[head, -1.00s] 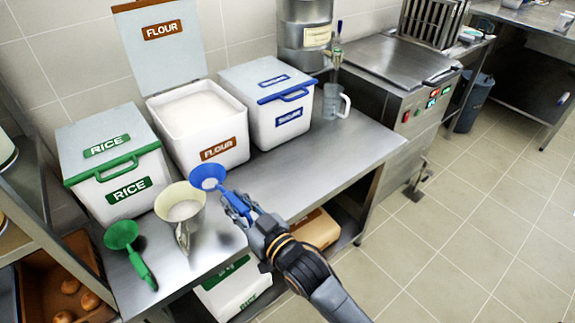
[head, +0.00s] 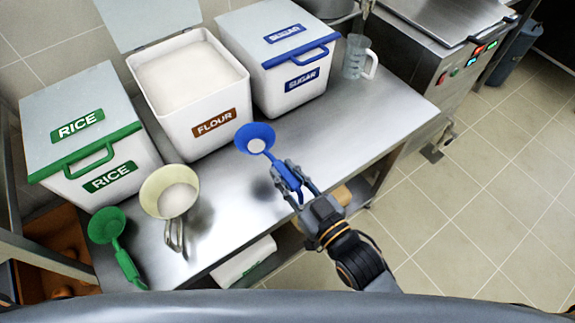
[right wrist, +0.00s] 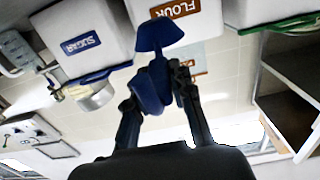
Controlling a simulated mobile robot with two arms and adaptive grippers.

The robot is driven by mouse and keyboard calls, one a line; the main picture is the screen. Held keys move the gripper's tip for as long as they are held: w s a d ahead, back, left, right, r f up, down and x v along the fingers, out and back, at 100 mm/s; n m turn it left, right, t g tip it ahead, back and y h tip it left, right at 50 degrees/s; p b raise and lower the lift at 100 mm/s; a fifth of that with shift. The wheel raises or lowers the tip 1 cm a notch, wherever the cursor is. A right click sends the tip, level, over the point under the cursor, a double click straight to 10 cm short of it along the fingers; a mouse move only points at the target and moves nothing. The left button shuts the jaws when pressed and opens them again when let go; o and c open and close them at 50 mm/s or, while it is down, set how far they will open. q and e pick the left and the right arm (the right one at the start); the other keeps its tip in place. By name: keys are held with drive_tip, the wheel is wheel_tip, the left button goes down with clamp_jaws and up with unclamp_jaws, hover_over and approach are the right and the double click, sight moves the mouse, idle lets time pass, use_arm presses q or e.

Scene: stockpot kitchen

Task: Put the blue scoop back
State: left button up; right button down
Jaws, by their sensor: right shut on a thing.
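The blue scoop (head: 256,139) is in my right gripper (head: 290,187), which is shut on its handle. The scoop's bowl points toward the bins and has a pale patch inside that looks like flour or a light spot. The scoop appears to be above the steel counter, in front of the gap between the flour and sugar bins. In the right wrist view the scoop (right wrist: 158,36) shows between the fingers (right wrist: 160,95). The white sugar bin (head: 278,75) with blue trim has its lid shut. My left gripper is not in view.
The flour bin (head: 178,115) stands open, filled with white flour. The shut rice bin (head: 68,150) has green trim. A clear jug (head: 354,57) stands at right. The steel counter (head: 345,125) is clear at right.

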drive_tip(key=w+f, duration=0.5)
drive_tip(key=w, duration=0.1)
drive_tip(key=shift+f, duration=0.25)
drive_tip(key=shift+w+f, duration=0.45)
drive_tip(key=shift+f, duration=0.05)
drive_tip(key=f+b, duration=0.1)
drive_tip(key=f, duration=0.2)
drive_tip(key=shift+w+f, duration=0.1)
drive_tip(key=shift+w, duration=0.1)
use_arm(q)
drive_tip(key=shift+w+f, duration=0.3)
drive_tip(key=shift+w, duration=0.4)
use_arm(e)
drive_tip(key=shift+f, duration=0.1)
drive_tip(key=shift+f, duration=0.2)
drive_tip(key=c, duration=1.2)
unclamp_jaws()
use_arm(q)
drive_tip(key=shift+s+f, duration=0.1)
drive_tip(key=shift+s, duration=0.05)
use_arm(e)
drive_tip(key=shift+o, duration=0.2)
drive_tip(key=shift+r, duration=0.1)
